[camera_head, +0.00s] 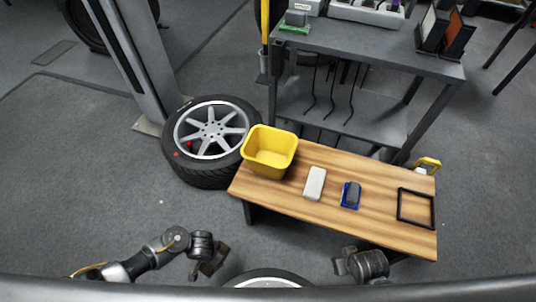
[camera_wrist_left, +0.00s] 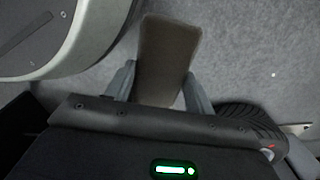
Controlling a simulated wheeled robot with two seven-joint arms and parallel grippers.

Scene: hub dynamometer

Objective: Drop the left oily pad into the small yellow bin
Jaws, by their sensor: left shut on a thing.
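The small yellow bin (camera_head: 262,172) stands open and upright at the left end of the wooden bench (camera_head: 280,190). My left gripper (camera_head: 212,264) is low over the floor, in front of the bench and to the left of it. In the left wrist view its two fingers are shut on a flat brown pad (camera_wrist_left: 166,52), which sticks out beyond the fingertips over the grey floor. The pad is clear of the bin. My right gripper (camera_head: 340,265) is near the bench's front edge; its fingers are too small and dark to read.
A white block (camera_head: 315,183), a dark block on a blue base (camera_head: 351,195) and a black frame (camera_head: 416,208) lie on the bench. A wheel (camera_head: 208,140) lies on the floor left of the bin. A grey cart (camera_head: 365,45) stands behind.

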